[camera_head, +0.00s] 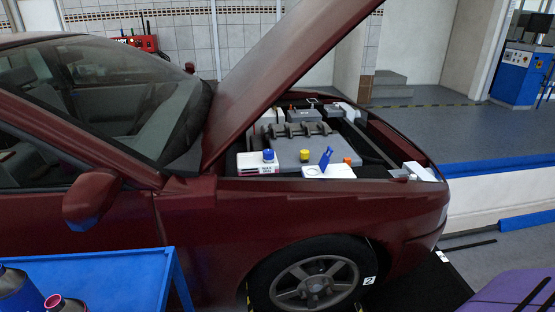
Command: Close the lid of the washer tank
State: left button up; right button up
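The engine bay of a dark red car stands open in the head view. At its near edge, a white tank (340,172) has a blue lid (325,159) that stands tilted up, open, beside a small round opening. This looks like the washer tank. To its left is another white container (250,163) with a round blue cap (268,155) seated on it and a printed label. Neither of my grippers shows in this view.
The raised hood (285,70) slants over the bay's left side. A yellow cap (304,155) and an orange cap (347,161) are near the tank. A blue cart (95,280) with bottles stands at lower left. A purple surface (510,292) is at lower right.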

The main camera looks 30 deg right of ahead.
aim_at(323, 164)
jog(key=i+z, duration=0.1)
jog(key=z, duration=0.4)
jog(key=i+l+z, duration=0.1)
jog(key=z, duration=0.85)
jog(key=i+j, duration=0.05)
